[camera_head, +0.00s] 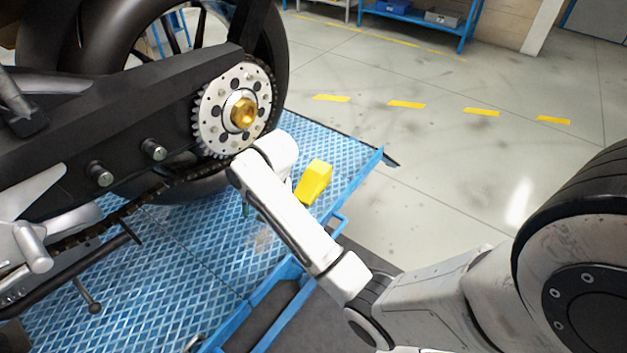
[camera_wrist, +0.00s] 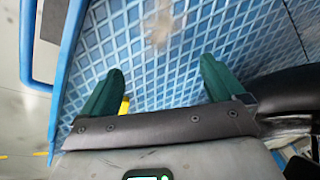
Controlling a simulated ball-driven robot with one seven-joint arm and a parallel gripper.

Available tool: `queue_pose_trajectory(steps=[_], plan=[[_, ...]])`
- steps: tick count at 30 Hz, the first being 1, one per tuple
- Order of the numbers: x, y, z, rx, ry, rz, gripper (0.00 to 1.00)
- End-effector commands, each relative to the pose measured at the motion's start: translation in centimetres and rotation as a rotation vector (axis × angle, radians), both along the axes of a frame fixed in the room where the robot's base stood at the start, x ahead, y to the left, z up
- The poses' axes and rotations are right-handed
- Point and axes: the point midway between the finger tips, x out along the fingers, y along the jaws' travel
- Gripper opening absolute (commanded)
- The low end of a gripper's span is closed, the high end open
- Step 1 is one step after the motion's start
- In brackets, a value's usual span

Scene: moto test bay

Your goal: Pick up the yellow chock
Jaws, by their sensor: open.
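The yellow chock (camera_head: 314,182) lies on the blue diamond-pattern platform (camera_head: 345,172), near its right edge and just right of my white arm in the head view. In the wrist view only a small yellow piece of the chock (camera_wrist: 125,106) shows, beside the inner side of the left green finger; the rest is hidden. My gripper (camera_wrist: 158,82) is open, its two green fingers wide apart over the platform, with only bare platform between the tips. In the head view my arm hides most of the gripper; a bit of green shows below it.
A motorcycle with a rear wheel (camera_head: 150,40), sprocket (camera_head: 236,108) and chain stands on the platform at the left, close to my arm. A raised blue rail (camera_head: 290,268) runs along the platform's edge. Open grey floor lies to the right. A blue shelf (camera_head: 420,18) stands far back.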

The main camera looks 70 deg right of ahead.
Motion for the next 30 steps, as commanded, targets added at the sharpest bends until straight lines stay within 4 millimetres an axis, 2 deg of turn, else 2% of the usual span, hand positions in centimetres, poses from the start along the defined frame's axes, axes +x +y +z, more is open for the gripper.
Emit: queue_pose_trajectory(steps=[1,3,6,10,12,15,24,30], plan=[[0.1,-3.7,0.8,0.012,0.027,-0.114,0.96],[-0.4,-7.9,1.6,0.032,0.07,-0.265,0.96],[-1.9,-13.1,2.8,0.051,0.126,-0.454,0.96],[-4.0,-17.6,4.0,0.064,0.178,-0.625,0.96],[-4.7,-18.8,4.4,0.066,0.193,-0.678,0.96],[-5.2,-19.6,4.1,0.069,0.204,-0.711,0.96],[-5.2,-19.6,-0.1,0.07,0.205,-0.711,0.96],[-5.1,-19.6,-1.3,0.068,0.203,-0.71,0.96]])
